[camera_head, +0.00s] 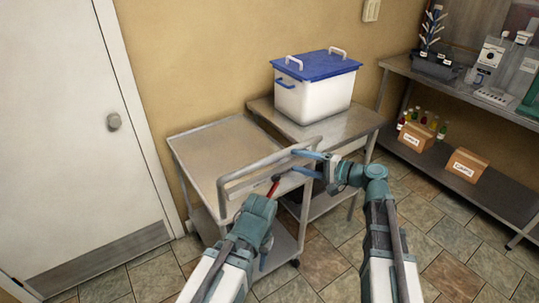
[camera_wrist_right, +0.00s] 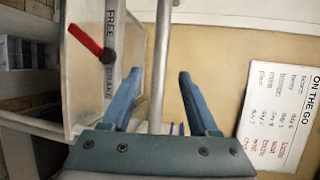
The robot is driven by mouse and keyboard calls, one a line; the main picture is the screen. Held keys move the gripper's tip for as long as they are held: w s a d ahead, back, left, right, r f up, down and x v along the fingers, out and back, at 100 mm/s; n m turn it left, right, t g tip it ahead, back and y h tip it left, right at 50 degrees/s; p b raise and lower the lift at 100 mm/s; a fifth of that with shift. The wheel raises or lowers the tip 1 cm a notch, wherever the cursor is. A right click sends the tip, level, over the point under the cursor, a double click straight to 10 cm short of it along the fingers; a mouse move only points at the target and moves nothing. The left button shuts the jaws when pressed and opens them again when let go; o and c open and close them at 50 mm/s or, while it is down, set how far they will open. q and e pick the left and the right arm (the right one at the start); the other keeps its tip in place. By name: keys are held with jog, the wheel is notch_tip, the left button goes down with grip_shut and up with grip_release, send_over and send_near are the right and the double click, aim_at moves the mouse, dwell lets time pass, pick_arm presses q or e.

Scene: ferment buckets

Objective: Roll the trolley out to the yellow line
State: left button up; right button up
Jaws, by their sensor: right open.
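The trolley (camera_head: 215,155) is a grey metal cart with a flat top, a lower shelf and castors, standing by the wall. Its push handle (camera_head: 255,168) faces me. A red lever (camera_wrist_right: 85,40) sits beside a plate marked FREE and BRAKE; its tip points up and left, toward the FREE end. My right gripper (camera_head: 306,164) is open near the right end of the handle. In the right wrist view a grey bar (camera_wrist_right: 160,65) shows between its fingers. My left gripper (camera_head: 256,215) is in front of the trolley; its jaws are unclear. No yellow line shows.
A steel table (camera_head: 335,130) with a white, blue-lidded bucket (camera_head: 313,98) stands close right of the trolley. A shelf rack (camera_head: 470,95) with boxes stands at right, a white door (camera_head: 60,130) at left. Tiled floor (camera_head: 440,235) is clear at right.

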jog(key=b, duration=0.2)
send_over(269, 173)
notch_tip(269, 173, down, 2)
jog(key=shift+f, duration=0.1)
grip_shut()
dwell(1.3)
